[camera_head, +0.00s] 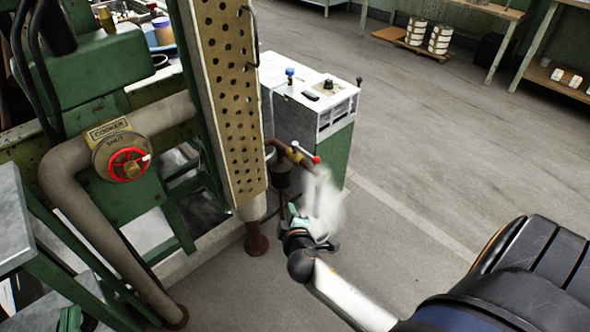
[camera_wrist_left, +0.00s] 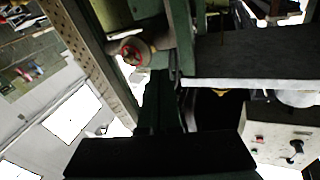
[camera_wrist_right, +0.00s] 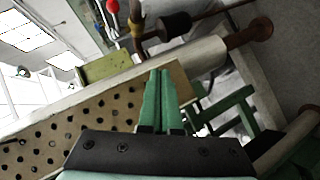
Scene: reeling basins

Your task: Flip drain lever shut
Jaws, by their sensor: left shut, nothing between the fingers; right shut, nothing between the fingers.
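The drain lever (camera_head: 305,153) is a short pale handle with a red tip on a brass valve in a rusty pipe, beside the perforated column. Its red knob (camera_wrist_right: 112,6) shows at the top of the right wrist view, near the brass fitting (camera_wrist_right: 138,22). My right gripper (camera_head: 288,211) is shut and empty, below the lever and apart from it. Its closed green fingers (camera_wrist_right: 160,72) show in the right wrist view. My left gripper (camera_head: 70,318) is at the bottom left edge, mostly out of frame. Its dark fingers (camera_wrist_left: 165,105) show shut in the left wrist view.
A white steam-like cloud (camera_head: 326,205) hangs beside my right gripper. The perforated column (camera_head: 228,90) stands left of the lever and a white-topped cabinet (camera_head: 312,92) behind it. A red cooker valve (camera_head: 130,164) is at left. The floor at right is open.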

